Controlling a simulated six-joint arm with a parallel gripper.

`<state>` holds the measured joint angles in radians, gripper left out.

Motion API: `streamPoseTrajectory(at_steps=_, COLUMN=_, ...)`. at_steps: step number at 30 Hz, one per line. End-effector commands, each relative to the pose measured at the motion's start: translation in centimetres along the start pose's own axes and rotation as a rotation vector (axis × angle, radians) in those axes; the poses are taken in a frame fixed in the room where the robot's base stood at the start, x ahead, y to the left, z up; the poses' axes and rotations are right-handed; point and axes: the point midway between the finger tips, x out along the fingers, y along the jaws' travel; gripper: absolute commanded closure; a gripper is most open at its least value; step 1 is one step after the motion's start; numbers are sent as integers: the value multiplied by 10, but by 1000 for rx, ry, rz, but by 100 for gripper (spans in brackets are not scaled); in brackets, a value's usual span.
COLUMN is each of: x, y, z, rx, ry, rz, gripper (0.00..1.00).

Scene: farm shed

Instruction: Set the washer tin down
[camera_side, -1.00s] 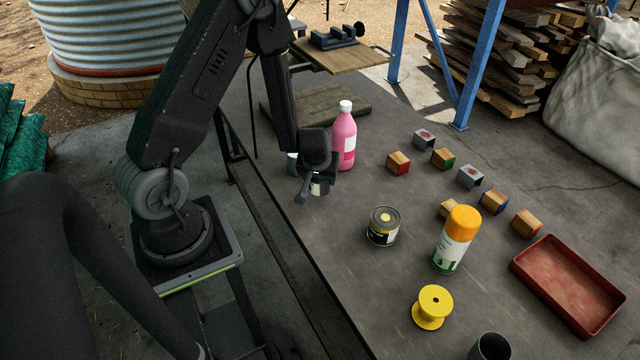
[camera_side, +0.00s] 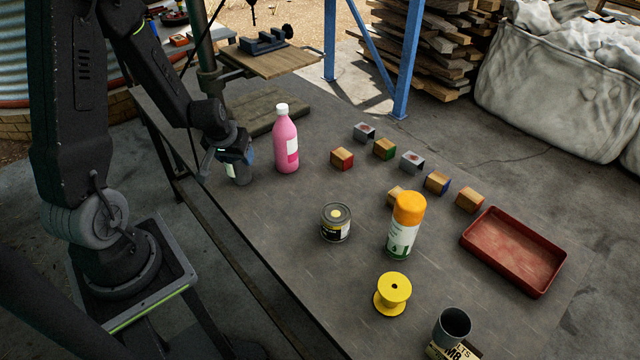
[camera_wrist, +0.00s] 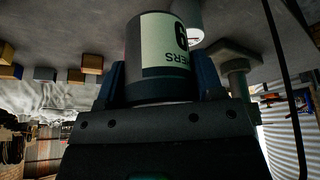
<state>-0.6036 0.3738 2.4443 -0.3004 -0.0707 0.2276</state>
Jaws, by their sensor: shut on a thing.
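The washer tin (camera_side: 242,175) is a grey cylinder with a pale label. My gripper (camera_side: 238,158) is shut on it, with one blue finger on each side in the wrist view (camera_wrist: 160,82). In the side view the tin is low at the left edge of the grey bench (camera_side: 290,235), left of the pink bottle (camera_side: 286,145) and apart from it. My gripper hides its top, and I cannot tell whether its base touches the bench.
Several small blocks (camera_side: 437,182) and a red tray (camera_side: 515,252) lie right. A wooden board (camera_side: 265,110) lies behind.

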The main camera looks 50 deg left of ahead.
Motion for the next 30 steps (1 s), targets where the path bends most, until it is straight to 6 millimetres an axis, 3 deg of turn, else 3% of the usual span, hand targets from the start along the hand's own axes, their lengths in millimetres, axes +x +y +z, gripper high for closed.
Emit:
streamPoseTrajectory(at_steps=1, x=-4, y=24, z=-7, rx=76, ry=6, rz=34, gripper=65)
streamPoseTrajectory(at_steps=6, x=-24, y=101, z=-16, rx=320, ry=4, rz=137, gripper=65)
streamPoseTrajectory(at_steps=12, x=-43, y=171, z=-17, rx=561, ry=-4, rz=223, gripper=65)
streamPoseTrajectory(at_steps=15, x=-39, y=196, z=-24, rx=676, ry=-17, rz=259, gripper=65)
streamPoseTrajectory(at_steps=21, x=-10, y=216, z=-46, rx=822, ry=-33, rz=311, gripper=65)
streamPoseTrajectory(at_steps=30, x=45, y=230, z=-80, rx=1007, ry=-20, rz=403, gripper=65)
